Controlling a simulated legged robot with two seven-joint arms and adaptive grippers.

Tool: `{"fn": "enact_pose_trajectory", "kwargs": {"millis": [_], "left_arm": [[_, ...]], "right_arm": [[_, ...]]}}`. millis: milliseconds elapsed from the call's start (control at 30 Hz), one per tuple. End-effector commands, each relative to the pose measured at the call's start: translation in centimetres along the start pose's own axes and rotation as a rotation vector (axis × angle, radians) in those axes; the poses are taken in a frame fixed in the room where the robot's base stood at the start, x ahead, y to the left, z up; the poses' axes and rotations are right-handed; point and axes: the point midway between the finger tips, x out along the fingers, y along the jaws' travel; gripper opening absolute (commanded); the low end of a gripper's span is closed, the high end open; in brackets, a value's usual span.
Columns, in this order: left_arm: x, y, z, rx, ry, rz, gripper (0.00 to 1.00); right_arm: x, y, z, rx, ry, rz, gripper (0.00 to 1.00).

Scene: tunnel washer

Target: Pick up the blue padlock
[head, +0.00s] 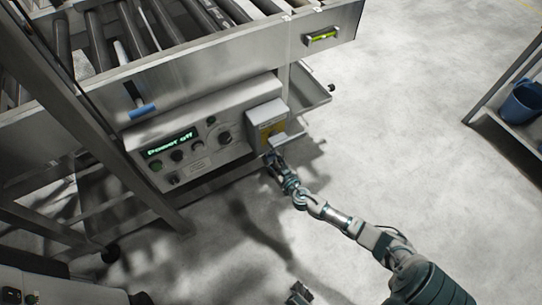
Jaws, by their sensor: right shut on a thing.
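My right gripper (271,157) reaches in from the lower right and is at the lower front of a grey switch box (267,114). It is shut on a small dark bluish thing, which appears to be the blue padlock; the fingers hide most of it, and I cannot tell whether it still touches the box. The box has a yellow label and a grey lever just above the gripper. A dark part at the bottom edge (298,293) looks like the tip of my left gripper; its jaws cannot be made out.
The control panel (190,145) beside the box reads "Power off" and has several knobs and buttons. The roller conveyor frame (220,62) rises above it. A shelf with a blue bucket (522,103) stands at the far right. The floor between is clear.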

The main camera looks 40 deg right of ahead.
Motion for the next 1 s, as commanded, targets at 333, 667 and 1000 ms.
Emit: {"fn": "enact_pose_trajectory", "kwargs": {"millis": [333,667,1000], "left_arm": [[-0.2,0.2,-0.6,-0.002,-0.005,0.0,0.5],[-0.5,0.1,0.0,-0.002,-0.017,0.003,0.5],[0.1,0.1,0.0,0.0,-0.001,0.009,0.5]], "right_arm": [[-9.3,0.0,1.6,0.001,-0.004,0.0,0.08],[-14.9,0.0,2.5,-0.001,-0.003,0.001,0.08],[-15.4,0.0,2.4,-0.001,0.0,0.001,0.08]]}}
